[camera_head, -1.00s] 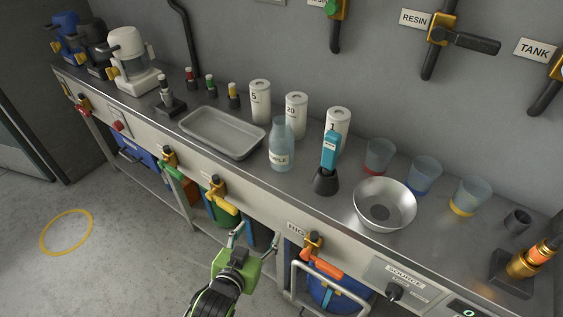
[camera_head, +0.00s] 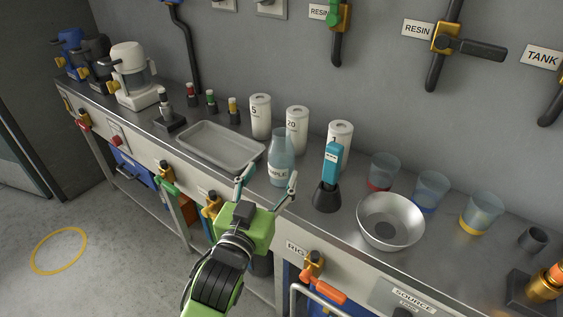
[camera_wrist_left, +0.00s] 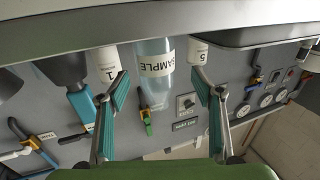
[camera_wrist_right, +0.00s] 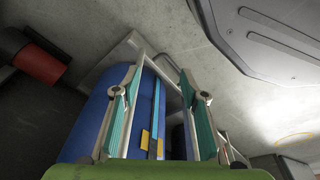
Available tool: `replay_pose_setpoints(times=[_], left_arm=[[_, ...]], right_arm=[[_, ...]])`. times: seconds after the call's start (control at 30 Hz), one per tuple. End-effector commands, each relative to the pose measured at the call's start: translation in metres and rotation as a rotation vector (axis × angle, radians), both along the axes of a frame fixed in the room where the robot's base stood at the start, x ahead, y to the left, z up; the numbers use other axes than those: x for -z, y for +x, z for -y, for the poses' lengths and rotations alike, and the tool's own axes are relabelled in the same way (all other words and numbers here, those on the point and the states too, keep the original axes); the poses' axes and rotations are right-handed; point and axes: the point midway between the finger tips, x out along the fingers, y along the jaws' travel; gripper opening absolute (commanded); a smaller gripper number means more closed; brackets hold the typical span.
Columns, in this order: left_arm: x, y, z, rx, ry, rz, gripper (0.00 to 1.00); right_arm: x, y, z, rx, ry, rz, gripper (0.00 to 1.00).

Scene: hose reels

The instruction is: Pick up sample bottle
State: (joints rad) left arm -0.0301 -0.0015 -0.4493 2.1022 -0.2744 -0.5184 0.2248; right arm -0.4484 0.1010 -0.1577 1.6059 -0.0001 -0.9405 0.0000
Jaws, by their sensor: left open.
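The sample bottle (camera_head: 281,160) is a translucent pale blue bottle with a white label, upright on the steel bench. In the left wrist view the bottle (camera_wrist_left: 154,64) appears upside down, between the two fingers and beyond their tips. My left gripper (camera_head: 267,179) is open and empty at the bench's front edge, just in front of the bottle. Its fingers point toward the bottle, and I see no contact. It also shows in the left wrist view (camera_wrist_left: 165,82). My right gripper (camera_wrist_right: 158,80) is open in the right wrist view, with blue and grey equipment beyond it.
A metal tray (camera_head: 190,155) lies left of the bottle. A blue handheld device in a black stand (camera_head: 327,196) stands to its right. White numbered cylinders (camera_head: 297,128) stand behind. A steel bowl (camera_head: 389,236) and several cups (camera_head: 430,190) are further right. Valves line the bench's front.

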Motion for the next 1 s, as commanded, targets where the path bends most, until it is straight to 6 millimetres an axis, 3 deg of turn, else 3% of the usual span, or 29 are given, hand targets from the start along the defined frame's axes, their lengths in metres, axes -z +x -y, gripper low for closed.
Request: replay_pose_setpoints(times=[0.27, 0.5, 0.8, 1.0], left_arm=[[0.000, 0.021, 0.011, 0.000, 0.000, 0.001, 0.60], [0.000, 0.050, 0.024, 0.000, 0.000, 0.000, 0.60], [0.000, 0.054, 0.026, 0.000, -0.001, -0.001, 0.60], [0.000, 0.054, 0.026, 0.000, 0.000, -0.001, 0.13]], right_arm=[[-0.005, 0.003, 0.000, 0.001, 0.001, 0.003, 0.40], [-0.023, 0.012, -0.001, 0.002, 0.001, 0.016, 0.40], [-0.025, 0.012, -0.001, 0.003, 0.001, 0.014, 0.40], [-0.025, 0.012, -0.001, 0.003, 0.001, 0.015, 0.40]])
